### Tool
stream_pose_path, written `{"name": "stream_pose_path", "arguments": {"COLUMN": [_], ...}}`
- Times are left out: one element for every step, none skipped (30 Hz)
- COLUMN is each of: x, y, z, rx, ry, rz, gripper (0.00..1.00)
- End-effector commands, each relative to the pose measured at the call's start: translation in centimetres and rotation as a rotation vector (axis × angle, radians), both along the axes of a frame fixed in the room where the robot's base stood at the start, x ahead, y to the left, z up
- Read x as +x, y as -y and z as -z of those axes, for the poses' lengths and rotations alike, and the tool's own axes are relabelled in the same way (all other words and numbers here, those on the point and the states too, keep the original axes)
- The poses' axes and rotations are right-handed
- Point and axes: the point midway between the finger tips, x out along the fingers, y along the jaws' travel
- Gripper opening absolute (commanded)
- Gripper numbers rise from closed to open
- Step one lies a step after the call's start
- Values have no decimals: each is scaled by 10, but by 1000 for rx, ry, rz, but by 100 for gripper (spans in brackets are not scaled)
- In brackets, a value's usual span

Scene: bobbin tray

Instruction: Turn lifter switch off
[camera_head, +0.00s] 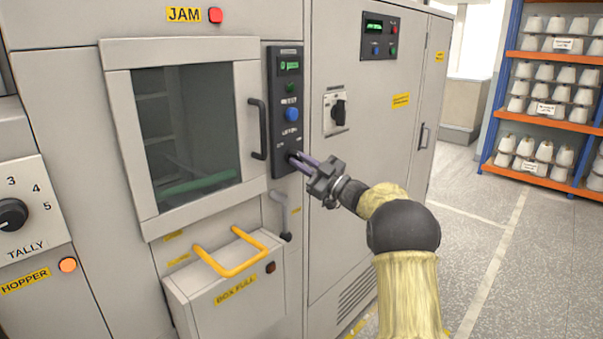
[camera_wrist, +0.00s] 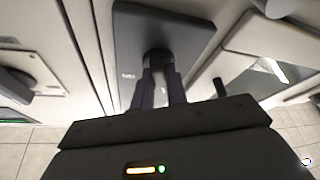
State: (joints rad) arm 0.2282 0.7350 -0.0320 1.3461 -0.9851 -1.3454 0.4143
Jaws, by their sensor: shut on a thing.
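The lifter switch (camera_wrist: 157,58) is a dark knob low on the black control panel (camera_head: 283,95), under the "LIFTER" label. My gripper (camera_head: 292,158) reaches it from the right in the head view, with its fingertips at the panel. In the wrist view my gripper (camera_wrist: 160,85) has its two purple-grey fingers closed around the knob. The fingers hide most of the switch, so its setting cannot be read.
A window door with a dark handle (camera_head: 258,128) is just left of the panel. A black lever (camera_head: 284,222) hangs below it. A box with a yellow handle (camera_head: 231,262) juts out at lower left. A rotary switch (camera_head: 337,110) is to the right. Open floor lies to the right.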

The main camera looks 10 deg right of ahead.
Motion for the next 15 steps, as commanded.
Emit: {"name": "stream_pose_path", "arguments": {"x": [1,1,1,1,1,1,1,1,1,1,1,1,1,1,1], "y": [1,1,1,1,1,1,1,2,1,1,1,2,2,2,2], "z": [4,4,4,3,3,3,3,2,2,2,2,2,2,2,1], "rx": [-33,-51,-74,-90,-106,-124,-135,-147,-161,-170,-178,-186,-191,-196,-200], "ry": [21,35,50,62,73,86,94,103,113,119,125,130,134,138,141], "rz": [1,1,0,1,1,0,1,0,0,0,0,-1,0,0,0], "gripper": [0,0,0,0,0,0,0,0,0,0,0,0,0,0,0]}}
